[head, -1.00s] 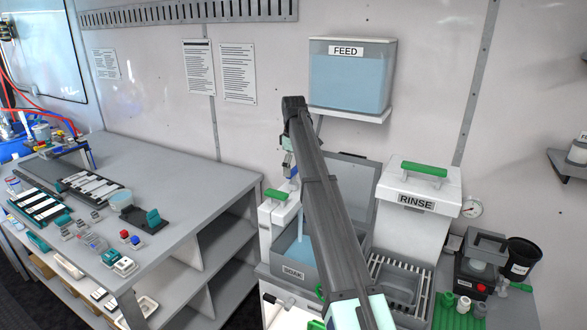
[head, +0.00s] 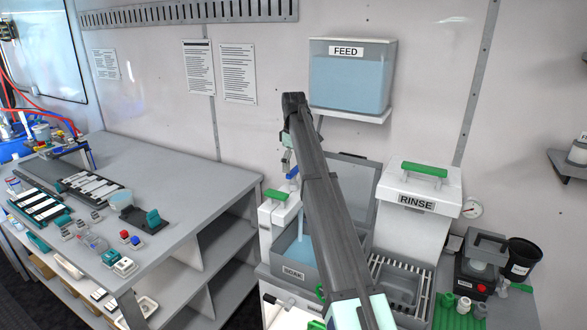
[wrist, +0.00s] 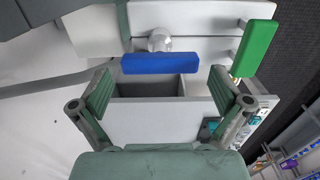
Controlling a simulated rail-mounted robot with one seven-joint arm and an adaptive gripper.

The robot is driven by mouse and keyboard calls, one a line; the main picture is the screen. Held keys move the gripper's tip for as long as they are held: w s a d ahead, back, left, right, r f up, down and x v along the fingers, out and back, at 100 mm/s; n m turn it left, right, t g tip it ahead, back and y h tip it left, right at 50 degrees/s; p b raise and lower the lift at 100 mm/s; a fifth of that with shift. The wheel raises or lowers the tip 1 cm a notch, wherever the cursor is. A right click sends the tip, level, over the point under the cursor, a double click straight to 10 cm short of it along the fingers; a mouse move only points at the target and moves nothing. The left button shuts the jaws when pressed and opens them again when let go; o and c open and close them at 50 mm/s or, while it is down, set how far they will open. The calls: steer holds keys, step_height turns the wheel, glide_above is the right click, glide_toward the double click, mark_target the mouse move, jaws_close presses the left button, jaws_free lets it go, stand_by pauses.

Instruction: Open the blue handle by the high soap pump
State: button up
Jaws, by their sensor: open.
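The blue handle (wrist: 160,63) is a short bar in the wrist view, ahead of my open gripper (wrist: 161,92) and roughly centred between its two fingers. The fingers are apart and nothing is between their pads; I cannot tell the exact gap to the handle. In the head view a small patch of the blue handle (head: 292,173) shows just below my gripper (head: 288,158), above the SOAK basin, partly hidden by my arm. A rounded silver fitting (wrist: 159,40) sits beside the blue handle in the wrist view.
A green handle (wrist: 254,48) stands right of the blue one, close to the right finger. The SOAK basin (head: 292,273), the RINSE box (head: 416,204) and the FEED tank (head: 350,80) surround my arm. A grey workbench (head: 190,185) with parts lies left.

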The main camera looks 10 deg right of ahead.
mark_target(294, 170)
step_height(294, 170, up, 11)
steer(key=shift+f, duration=0.2)
steer(key=shift+f, duration=0.1)
